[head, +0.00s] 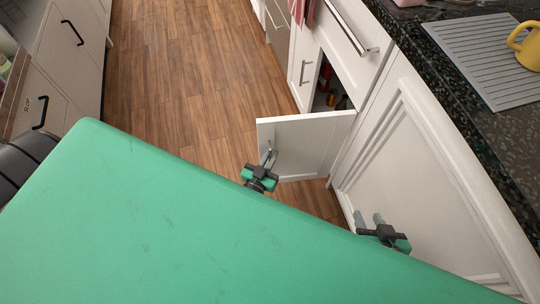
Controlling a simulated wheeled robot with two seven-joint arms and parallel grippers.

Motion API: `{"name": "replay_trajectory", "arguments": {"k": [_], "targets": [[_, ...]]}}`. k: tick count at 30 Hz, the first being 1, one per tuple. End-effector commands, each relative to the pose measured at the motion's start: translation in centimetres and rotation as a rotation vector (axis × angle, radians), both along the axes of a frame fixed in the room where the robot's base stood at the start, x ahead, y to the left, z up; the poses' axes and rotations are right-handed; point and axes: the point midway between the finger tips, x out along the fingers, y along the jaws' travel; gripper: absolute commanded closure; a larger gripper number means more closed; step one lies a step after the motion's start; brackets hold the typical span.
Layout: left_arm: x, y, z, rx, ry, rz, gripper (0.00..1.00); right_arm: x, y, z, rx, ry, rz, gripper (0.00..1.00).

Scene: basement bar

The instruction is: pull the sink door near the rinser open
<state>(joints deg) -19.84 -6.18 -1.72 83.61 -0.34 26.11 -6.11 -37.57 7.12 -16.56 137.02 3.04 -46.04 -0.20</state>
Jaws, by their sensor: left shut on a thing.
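The white sink door (314,146) stands swung out from the counter front, well open. Part of the dark cabinet inside shows behind it, with red and orange items (326,77). My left gripper (268,160) is at the door's free edge and is shut on its metal handle (270,152). The fingertips partly hide the handle. My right gripper (369,219) is empty, with its two fingers apart, close to the white panel (405,165) right of the door. The rinser is not clearly visible.
White drawers (62,55) line the left. The wooden floor (185,70) between is clear. My green body fills the foreground.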

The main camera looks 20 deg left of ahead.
Motion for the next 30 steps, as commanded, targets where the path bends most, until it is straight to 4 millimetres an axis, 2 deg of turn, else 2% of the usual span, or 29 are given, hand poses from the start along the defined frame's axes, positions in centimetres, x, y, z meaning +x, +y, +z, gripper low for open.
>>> {"name": "replay_trajectory", "arguments": {"k": [5, 6, 8, 19, 23, 30], "targets": [[0.2, -0.3, 0.1, -0.001, -0.003, -0.004, 1.00, 0.0, 0.0, 0.0, 0.000, -0.001, 0.000, 0.64], [0.2, -0.3, 0.1, -0.001, -0.003, -0.004, 0.86, 0.0, 0.0, 0.0, 0.000, -0.001, 0.000, 0.64], [0.2, -0.3, 0.1, -0.001, -0.003, -0.004, 0.74, 0.0, 0.0, 0.0, 0.000, -0.001, 0.000, 0.64], [-0.4, -0.1, 0.0, 0.000, 0.000, -0.002, 0.73, 0.0, 0.0, 0.0, -0.003, 0.001, 0.001, 0.64], [-2.1, -0.1, 0.1, 0.000, 0.002, -0.002, 0.73, -0.2, -0.3, 0.0, -0.015, 0.029, -0.001, 0.64], [-7.5, -0.2, 0.1, 0.000, 0.003, -0.004, 0.73, -0.7, -1.7, 0.2, -0.057, 0.103, -0.015, 0.64]]}}
